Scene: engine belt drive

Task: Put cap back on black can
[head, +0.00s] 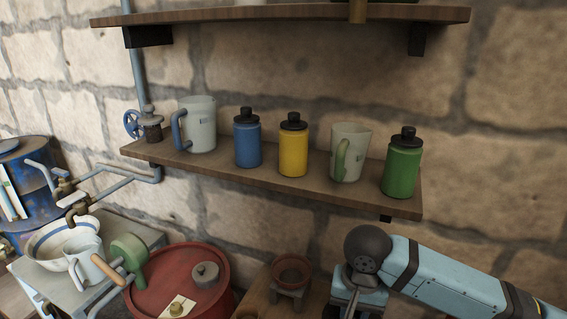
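I see no black can in the head view. Three cans with black caps on stand upright on the wooden shelf (225,163): a blue can (248,146), a yellow can (293,154) and a green can (402,170). No loose cap can be made out for certain. My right arm comes in from the right, below the shelf, and bends down at its dark joint. My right gripper (352,303) is at the bottom edge, partly cut off; its fingertips cannot be made out. My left gripper is out of view.
Two pale mugs (200,125) (347,153) stand among the cans. Below are a red drum (172,270) with a grey lidded piece (206,274) on top, a small brown pot (292,270), a white basin (62,241) and a blue barrel (27,195). Pipes run along the left wall.

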